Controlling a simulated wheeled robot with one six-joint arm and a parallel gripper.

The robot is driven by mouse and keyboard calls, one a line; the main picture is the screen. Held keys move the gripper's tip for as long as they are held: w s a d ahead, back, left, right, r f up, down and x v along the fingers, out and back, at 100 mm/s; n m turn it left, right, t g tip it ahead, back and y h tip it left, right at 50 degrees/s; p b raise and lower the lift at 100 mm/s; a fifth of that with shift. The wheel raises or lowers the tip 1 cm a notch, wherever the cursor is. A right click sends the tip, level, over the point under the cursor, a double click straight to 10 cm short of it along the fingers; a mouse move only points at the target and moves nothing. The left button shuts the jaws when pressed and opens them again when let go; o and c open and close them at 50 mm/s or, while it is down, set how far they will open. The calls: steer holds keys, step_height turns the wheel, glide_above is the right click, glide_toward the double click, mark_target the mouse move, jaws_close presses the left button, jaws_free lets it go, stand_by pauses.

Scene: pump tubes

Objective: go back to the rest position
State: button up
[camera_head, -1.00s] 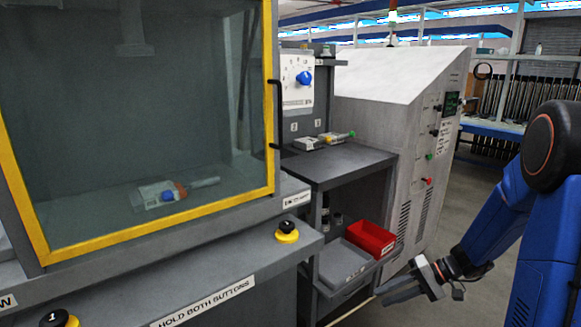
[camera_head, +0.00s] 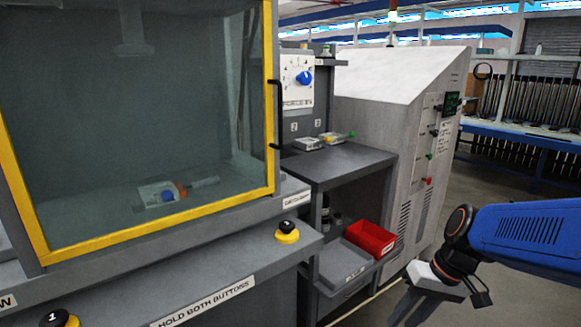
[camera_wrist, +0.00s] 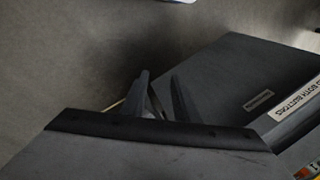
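My gripper (camera_head: 408,312) hangs low at the lower right of the head view, pointing down over the floor in front of the grey cabinet. It is apart from everything. In the wrist view its two dark fingers (camera_wrist: 160,90) stand apart with an empty gap between them. My blue arm enters from the right edge.
A yellow-framed glass enclosure (camera_head: 269,100) holds a part with an orange piece (camera_head: 180,190). Black-and-yellow buttons (camera_head: 287,232) sit on its front ledge. A red bin (camera_head: 370,238) stands on a low shelf beside the grey cabinet (camera_head: 385,120). Open floor lies at the right.

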steer(key=s+d+r+t+h, duration=0.3)
steer(key=s+r+t+h, duration=0.1)
steer(key=s, duration=0.4)
steer(key=shift+s+d+r, duration=0.2)
steer(key=shift+s+r, duration=0.2)
steer(key=shift+r, duration=0.15)
stand_by(0.5)
